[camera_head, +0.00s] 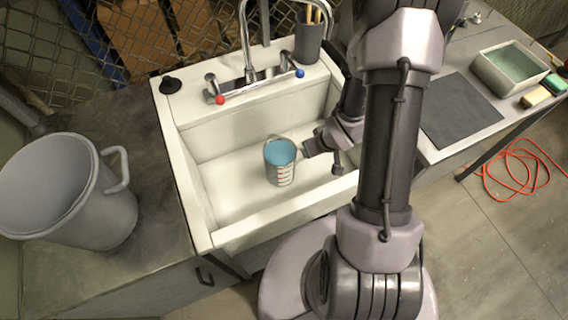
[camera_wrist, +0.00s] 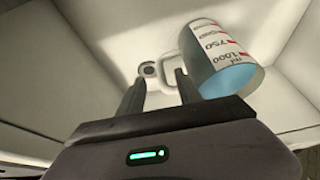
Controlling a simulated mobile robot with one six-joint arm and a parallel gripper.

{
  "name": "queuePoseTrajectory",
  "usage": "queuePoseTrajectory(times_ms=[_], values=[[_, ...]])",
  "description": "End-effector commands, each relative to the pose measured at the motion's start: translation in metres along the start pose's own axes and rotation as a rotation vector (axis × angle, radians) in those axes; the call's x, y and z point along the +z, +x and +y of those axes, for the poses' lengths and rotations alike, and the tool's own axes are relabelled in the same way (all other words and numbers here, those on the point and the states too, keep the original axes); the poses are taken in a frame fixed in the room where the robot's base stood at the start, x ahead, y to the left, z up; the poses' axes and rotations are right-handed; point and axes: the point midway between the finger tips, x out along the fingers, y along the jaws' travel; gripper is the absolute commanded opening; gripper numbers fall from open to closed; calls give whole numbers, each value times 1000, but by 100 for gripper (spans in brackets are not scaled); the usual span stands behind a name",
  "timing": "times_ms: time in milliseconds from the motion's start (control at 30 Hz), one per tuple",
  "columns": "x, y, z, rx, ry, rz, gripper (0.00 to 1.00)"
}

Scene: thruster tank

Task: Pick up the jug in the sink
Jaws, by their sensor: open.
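The jug (camera_head: 280,163) stands upright on the floor of the white sink (camera_head: 225,199). It is a measuring jug with a blue inside and red and dark markings. My gripper (camera_head: 308,150) is inside the sink, just right of the jug. In the wrist view, the jug (camera_wrist: 222,62) lies right of my fingers, with its pale handle pointing towards them. My gripper (camera_wrist: 160,78) is open, and its two fingertips are close to the handle. I cannot tell whether they touch it. A round drain (camera_wrist: 150,70) shows beyond the fingertips.
The tap (camera_head: 250,72), with red and blue knobs, rises at the sink's back. A large grey bucket (camera_head: 75,195) is on the left counter. A dark mat (camera_head: 460,110) and a grey basin (camera_head: 508,68) are on the right.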

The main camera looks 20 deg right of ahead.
Motion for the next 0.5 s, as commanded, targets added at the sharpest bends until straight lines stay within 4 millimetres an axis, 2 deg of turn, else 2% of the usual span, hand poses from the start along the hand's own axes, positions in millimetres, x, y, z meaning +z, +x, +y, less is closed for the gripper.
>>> queuePoseTrajectory(times_ms=[33, 267, 500], values=[[2, 15, 0, -1, 0, -1, 41], [0, 37, 0, 1, 0, 0, 41], [-1, 81, -1, 0, 0, -1, 41]])
